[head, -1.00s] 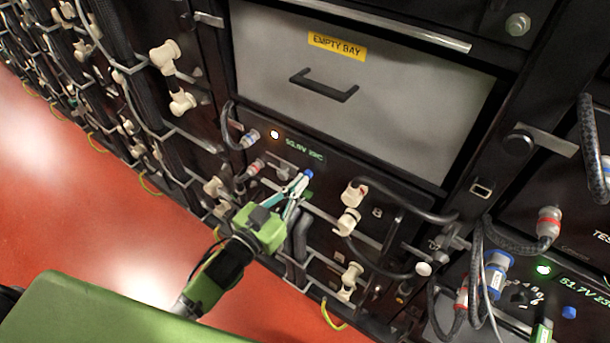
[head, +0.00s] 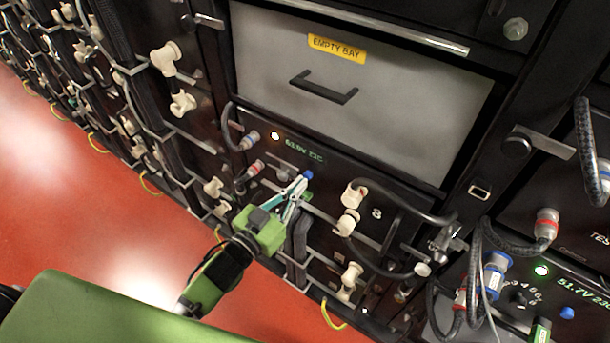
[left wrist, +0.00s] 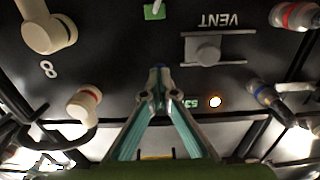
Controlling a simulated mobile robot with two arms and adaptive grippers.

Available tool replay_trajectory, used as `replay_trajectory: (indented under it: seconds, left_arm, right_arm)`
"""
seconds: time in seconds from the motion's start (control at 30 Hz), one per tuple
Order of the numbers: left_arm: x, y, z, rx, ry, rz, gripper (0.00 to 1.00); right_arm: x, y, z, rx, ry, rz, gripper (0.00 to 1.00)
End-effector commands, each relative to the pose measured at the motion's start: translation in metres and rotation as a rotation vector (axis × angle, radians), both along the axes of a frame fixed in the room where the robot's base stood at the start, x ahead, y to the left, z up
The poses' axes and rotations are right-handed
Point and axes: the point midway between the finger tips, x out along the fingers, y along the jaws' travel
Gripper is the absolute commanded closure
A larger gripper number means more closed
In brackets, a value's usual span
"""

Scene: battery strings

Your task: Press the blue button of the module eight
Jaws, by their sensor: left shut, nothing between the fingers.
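Module eight (head: 335,190) is the dark panel below the empty bay, with a white 8 (head: 376,213) near its right end. The 8 also shows upside down in the left wrist view (left wrist: 48,69). The blue button (head: 308,174) is a small knob on this panel. My left gripper (head: 303,181) is shut and empty, its fingertips at the button's near edge. In the left wrist view the fingertips (left wrist: 158,84) cover most of the button, and a bit of blue shows just above them. Whether they touch it I cannot tell. My right gripper is not in view.
The EMPTY BAY drawer (head: 420,105) is above the panel. Cream connectors (head: 350,208) and black cables stand out right of the gripper. A lit lamp (head: 275,136) and a green display are to its upper left. Red floor (head: 90,220) is open at left.

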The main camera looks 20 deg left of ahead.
Motion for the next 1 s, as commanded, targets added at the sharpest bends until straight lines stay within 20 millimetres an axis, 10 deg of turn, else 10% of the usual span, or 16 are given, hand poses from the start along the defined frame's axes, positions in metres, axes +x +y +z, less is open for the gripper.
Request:
replay_trajectory:
  seconds: [1.0]
  left_arm:
    - [-0.06, 0.022, 0.001, 0.001, -0.003, 0.0, 1.0]
  right_arm:
    - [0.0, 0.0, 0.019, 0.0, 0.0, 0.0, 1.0]
